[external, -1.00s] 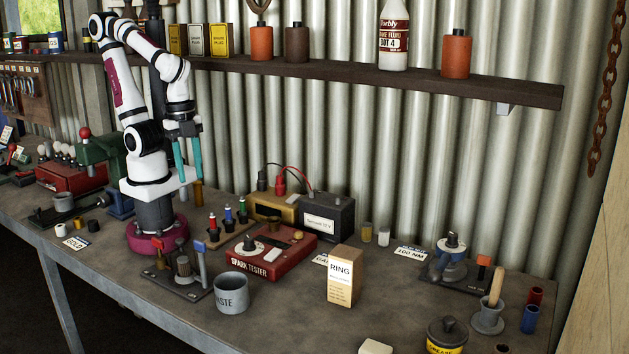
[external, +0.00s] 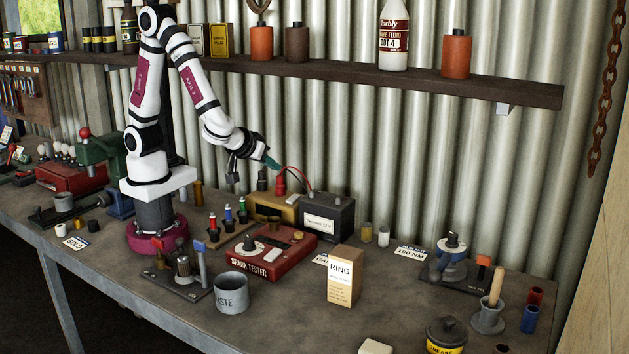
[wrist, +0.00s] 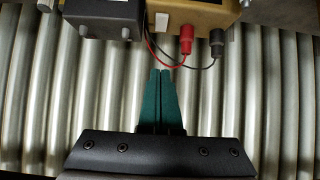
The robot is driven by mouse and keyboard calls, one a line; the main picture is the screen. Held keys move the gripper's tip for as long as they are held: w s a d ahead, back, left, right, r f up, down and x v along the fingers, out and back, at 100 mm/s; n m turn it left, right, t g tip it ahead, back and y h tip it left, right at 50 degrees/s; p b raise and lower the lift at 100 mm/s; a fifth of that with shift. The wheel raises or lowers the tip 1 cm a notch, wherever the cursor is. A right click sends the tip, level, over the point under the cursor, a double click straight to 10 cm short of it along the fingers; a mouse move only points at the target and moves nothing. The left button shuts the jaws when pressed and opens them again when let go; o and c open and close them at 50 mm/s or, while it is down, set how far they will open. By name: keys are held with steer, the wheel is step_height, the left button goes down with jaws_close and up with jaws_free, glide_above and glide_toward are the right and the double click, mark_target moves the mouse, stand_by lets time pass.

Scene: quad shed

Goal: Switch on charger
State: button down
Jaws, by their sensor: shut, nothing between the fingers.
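The charger (external: 272,207) is a yellow-tan box at the back of the bench against the corrugated wall, with a red and a black plug on it. It shows at the top of the wrist view (wrist: 205,20), with a pale rocker-like piece (wrist: 161,24) on its face. Red and black leads run to a dark grey battery (external: 340,214) beside it, also in the wrist view (wrist: 105,18). My gripper (external: 273,163) is shut and empty, its teal fingers tilted towards the wall above the charger. In the wrist view my fingertips (wrist: 160,73) are apart from the charger.
A red spark tester (external: 272,255) sits in front of the charger, with coloured plugs to its left. A RING box (external: 342,277) and a grey WASTE cup (external: 231,292) stand nearer the front. A shelf (external: 400,80) with bottles runs above.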

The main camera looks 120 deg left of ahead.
glide_above(295, 196)
steer(key=d, duration=0.2)
step_height(295, 196, down, 6)
steer(key=shift+s+d, duration=0.1)
steer(key=f, duration=0.2)
steer(key=shift+a+f, duration=0.2)
steer(key=shift+f, duration=0.15)
steer(key=shift+a+f, duration=0.1)
steer(key=shift+f, duration=0.55)
steer(key=shift+a+f+h, duration=0.1)
steer(key=shift+f+h, duration=0.1)
steer(key=shift+h, duration=0.2)
steer(key=shift+a, duration=0.1)
steer(key=shift+a+r, duration=0.15)
steer(key=shift+a, duration=0.55)
